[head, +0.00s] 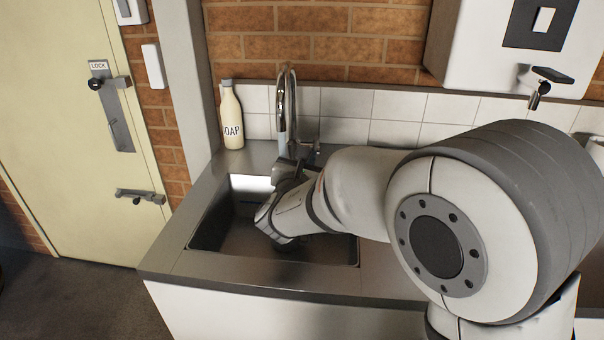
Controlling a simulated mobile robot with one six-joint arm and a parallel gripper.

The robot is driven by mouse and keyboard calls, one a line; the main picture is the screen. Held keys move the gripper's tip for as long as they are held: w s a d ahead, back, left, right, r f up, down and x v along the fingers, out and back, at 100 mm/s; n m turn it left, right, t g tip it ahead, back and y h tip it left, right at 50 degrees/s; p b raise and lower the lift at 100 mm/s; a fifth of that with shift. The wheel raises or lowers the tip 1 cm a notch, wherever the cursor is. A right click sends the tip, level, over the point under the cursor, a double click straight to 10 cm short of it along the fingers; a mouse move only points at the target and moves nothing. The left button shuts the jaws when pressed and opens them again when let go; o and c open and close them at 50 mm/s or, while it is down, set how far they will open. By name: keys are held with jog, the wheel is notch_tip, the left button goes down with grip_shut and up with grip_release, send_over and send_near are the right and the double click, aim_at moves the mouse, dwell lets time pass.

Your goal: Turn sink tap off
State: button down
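The sink tap (293,92) is a tall, arched silver tap at the back of the counter, against the white tiles. A small handle (312,148) shows on the right of its base. A pale, bluish strip hangs below the spout; I cannot tell whether it is running water. The steel sink (215,235) is set into the counter, its right part hidden by my arm. My gripper (289,168) is over the back of the sink, close to the tap's base. My wrist partly covers it, so its opening and any contact with the tap are unclear.
A cream soap bottle (231,118) stands left of the tap. A white wall unit with a small tap (540,88) hangs at the upper right. The grey counter (185,210) is clear left of the sink. A cream door (70,150) is at the left.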

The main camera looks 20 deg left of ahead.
jog(key=shift+w+r, duration=0.5)
jog(key=shift+w, duration=0.05)
jog(key=shift+r, duration=0.15)
jog(key=shift+w+a+r, duration=0.1)
jog(key=shift+w+r, duration=0.35)
jog(key=shift+r, duration=0.2)
jog(key=shift+w+a+r, duration=0.1)
jog(key=shift+w+r, duration=0.35)
jog(key=shift+r, duration=0.15)
